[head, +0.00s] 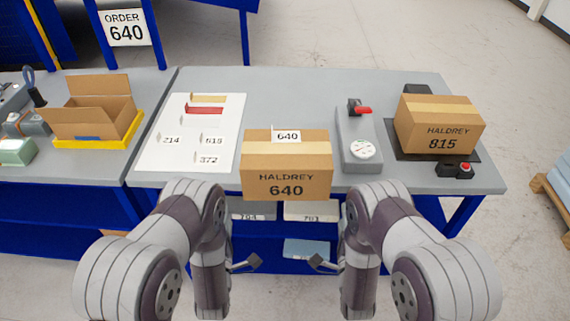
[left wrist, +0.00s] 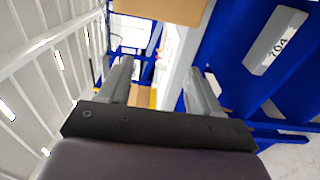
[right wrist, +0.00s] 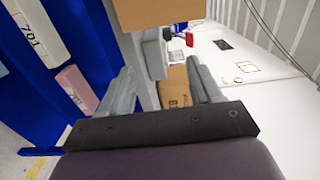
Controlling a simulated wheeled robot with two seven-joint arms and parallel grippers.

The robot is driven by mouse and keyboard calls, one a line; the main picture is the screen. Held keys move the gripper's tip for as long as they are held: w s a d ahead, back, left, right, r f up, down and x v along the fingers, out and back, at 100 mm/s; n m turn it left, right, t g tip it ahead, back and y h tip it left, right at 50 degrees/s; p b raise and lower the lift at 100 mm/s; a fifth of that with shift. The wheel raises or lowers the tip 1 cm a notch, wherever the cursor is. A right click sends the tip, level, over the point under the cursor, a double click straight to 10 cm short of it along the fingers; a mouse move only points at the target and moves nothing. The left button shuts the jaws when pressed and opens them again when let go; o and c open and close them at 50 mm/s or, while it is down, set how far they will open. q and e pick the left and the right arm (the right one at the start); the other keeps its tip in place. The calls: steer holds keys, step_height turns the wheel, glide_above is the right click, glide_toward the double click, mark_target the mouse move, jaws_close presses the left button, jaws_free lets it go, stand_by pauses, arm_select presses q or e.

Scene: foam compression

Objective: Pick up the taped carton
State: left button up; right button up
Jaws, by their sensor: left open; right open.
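A brown taped carton marked HALDREY 640 (head: 286,180) stands upright at the front edge of the middle table. A pale tape strip runs across its top, with a small 640 tag at the back. Its underside shows at the top of the left wrist view (left wrist: 165,10) and the right wrist view (right wrist: 155,14). My left gripper (head: 247,263) and my right gripper (head: 323,262) are both open and empty, below and in front of the carton, apart from it. A second taped carton, HALDREY 815 (head: 440,125), sits on a dark mat (head: 402,146) at the right.
A grey press with a dial and red lever (head: 359,145) stands between the cartons. A white board (head: 178,148) lies left. An open box (head: 95,115) sits in a yellow tray. Shelf bins (head: 310,212) are underneath.

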arm_select(q)
steer(key=w, duration=0.4)
steer(key=w+d, duration=0.1)
steer(key=w, duration=0.4)
steer(key=w+d, duration=0.1)
steer(key=w, duration=0.4)
arm_select(e)
steer(key=w, duration=0.9)
steer(key=w+a, duration=0.1)
steer(key=w, duration=0.4)
steer(key=shift+a, duration=0.1)
arm_select(q)
steer(key=shift+w, duration=0.1)
arm_select(e)
steer(key=shift+f, duration=0.1)
